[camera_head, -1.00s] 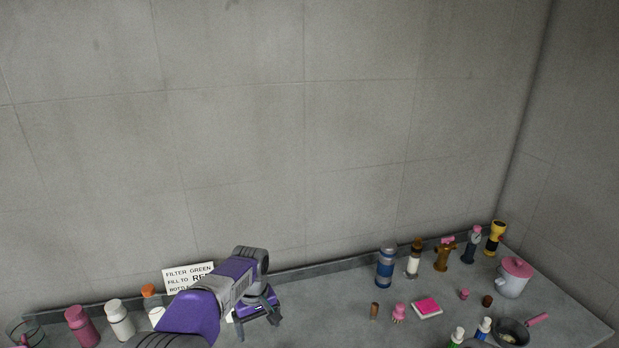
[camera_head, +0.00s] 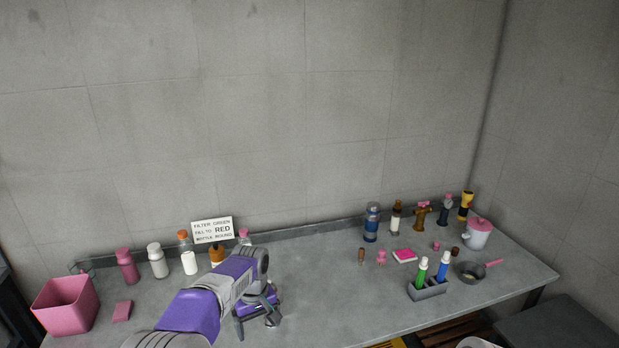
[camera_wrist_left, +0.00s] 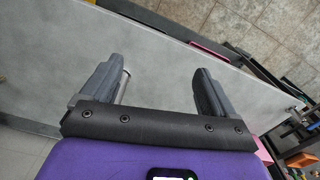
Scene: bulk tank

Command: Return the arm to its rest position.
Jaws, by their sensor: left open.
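My left arm comes in from the lower left in the head view, purple and grey. Its gripper (camera_head: 258,318) is over the grey bench (camera_head: 320,285), in front of the bottles and the sign. The gripper is open and empty. My right gripper is in neither view.
Pink, white and orange-capped bottles (camera_head: 158,261) stand behind the arm near a sign (camera_head: 212,230). A pink bin (camera_head: 67,305) is at left. A blue bottle (camera_head: 371,224), a rack (camera_head: 427,289) with two markers and a pan (camera_head: 468,271) are at right. The bench middle is clear.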

